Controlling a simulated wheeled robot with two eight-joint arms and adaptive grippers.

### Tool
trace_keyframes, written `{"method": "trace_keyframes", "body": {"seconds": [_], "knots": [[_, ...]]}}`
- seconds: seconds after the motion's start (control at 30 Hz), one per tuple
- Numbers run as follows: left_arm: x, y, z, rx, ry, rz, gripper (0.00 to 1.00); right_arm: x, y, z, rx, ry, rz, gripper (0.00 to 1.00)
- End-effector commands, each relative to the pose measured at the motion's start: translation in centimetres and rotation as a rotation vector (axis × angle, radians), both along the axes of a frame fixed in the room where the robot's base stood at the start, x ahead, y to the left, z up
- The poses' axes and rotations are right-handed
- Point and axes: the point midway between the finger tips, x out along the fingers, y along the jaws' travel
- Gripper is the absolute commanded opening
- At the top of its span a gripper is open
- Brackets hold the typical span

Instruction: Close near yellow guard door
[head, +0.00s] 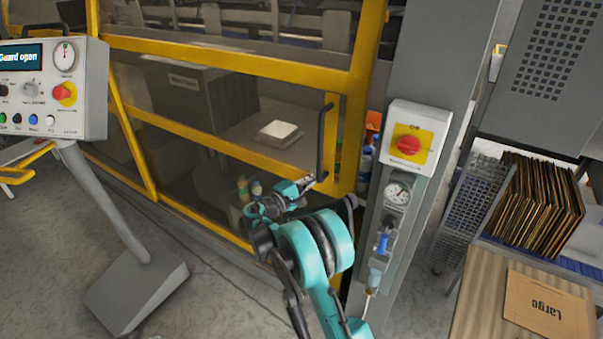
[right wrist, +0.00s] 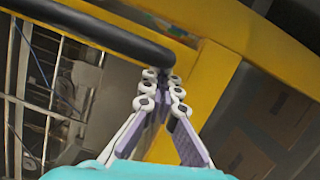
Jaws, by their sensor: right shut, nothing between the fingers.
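The yellow guard door (head: 225,62) has clear panels and stands in front of me. A gap with bottles showing lies between its right edge and the grey post, so it looks ajar. Its black vertical handle (head: 321,140) is near that right edge. My right gripper (head: 320,179) is at the lower end of the handle. In the right wrist view my right gripper (right wrist: 164,82) has its fingertips together and empty, right by the end of the black handle (right wrist: 95,32); whether they touch it I cannot tell. My left gripper is out of view.
A control panel (head: 52,88) reading "Guard open" stands at left on a grey pedestal. The grey post (head: 432,80) right of the door carries a red switch (head: 408,145) and a gauge. Cardboard sheets (head: 535,205) and a wooden table (head: 480,300) are at right.

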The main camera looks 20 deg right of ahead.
Motion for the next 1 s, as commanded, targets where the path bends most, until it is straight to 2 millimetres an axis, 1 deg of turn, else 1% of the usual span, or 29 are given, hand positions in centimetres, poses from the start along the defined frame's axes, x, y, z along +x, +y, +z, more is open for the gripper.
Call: {"method": "trace_keyframes", "body": {"seconds": [0.03,0.2,0.4,0.6,1.0], "knots": [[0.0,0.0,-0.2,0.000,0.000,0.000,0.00,-1.1,-0.8,0.0,0.001,0.000,-0.002,0.00],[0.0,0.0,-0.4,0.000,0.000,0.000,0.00,-3.7,-2.9,-0.1,0.000,0.000,0.000,0.00],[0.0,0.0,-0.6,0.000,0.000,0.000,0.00,-5.5,-4.2,-0.1,0.000,0.000,0.002,0.00],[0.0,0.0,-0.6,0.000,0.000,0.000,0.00,-6.1,-4.7,0.0,0.000,0.000,0.001,0.00],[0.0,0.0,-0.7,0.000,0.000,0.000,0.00,-6.1,-4.8,-0.1,0.000,0.000,-0.004,0.00]]}}
